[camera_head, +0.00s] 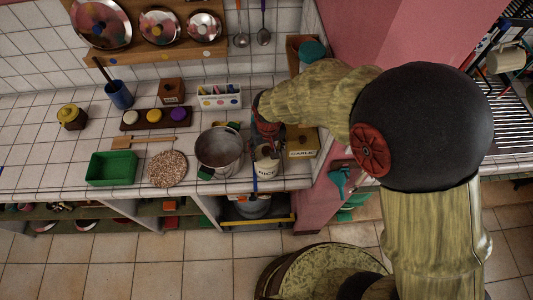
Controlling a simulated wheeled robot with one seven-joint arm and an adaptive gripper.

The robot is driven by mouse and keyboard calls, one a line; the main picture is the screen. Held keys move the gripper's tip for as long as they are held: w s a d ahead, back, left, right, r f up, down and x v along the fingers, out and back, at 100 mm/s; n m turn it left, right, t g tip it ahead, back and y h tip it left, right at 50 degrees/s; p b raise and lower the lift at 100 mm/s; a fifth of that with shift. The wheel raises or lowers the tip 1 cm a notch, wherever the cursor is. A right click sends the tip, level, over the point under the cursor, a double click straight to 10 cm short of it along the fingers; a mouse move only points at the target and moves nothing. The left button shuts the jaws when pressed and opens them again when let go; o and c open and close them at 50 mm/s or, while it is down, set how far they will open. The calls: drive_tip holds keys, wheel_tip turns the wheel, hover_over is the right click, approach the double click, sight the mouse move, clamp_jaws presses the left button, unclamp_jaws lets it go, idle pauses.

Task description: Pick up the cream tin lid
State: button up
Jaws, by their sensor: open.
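A cream tin (265,169) with dark lettering stands near the front edge of the tiled counter, right of the grey pot. My gripper (267,146) is at the end of my arm, which reaches in from the right. It points down at the top of the tin and is open. The gripper covers much of the tin's top, so the cream lid is mostly hidden. I cannot tell whether the fingers touch it.
A grey pot (220,150) stands close on the left, and a yellow GARLIC box (302,142) close on the right. A round woven mat (168,169) and green bin (111,168) lie further left. A pink wall (345,35) bounds the right.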

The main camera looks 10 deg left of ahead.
drive_tip(key=shift+s, duration=0.1)
drive_tip(key=c, duration=0.6)
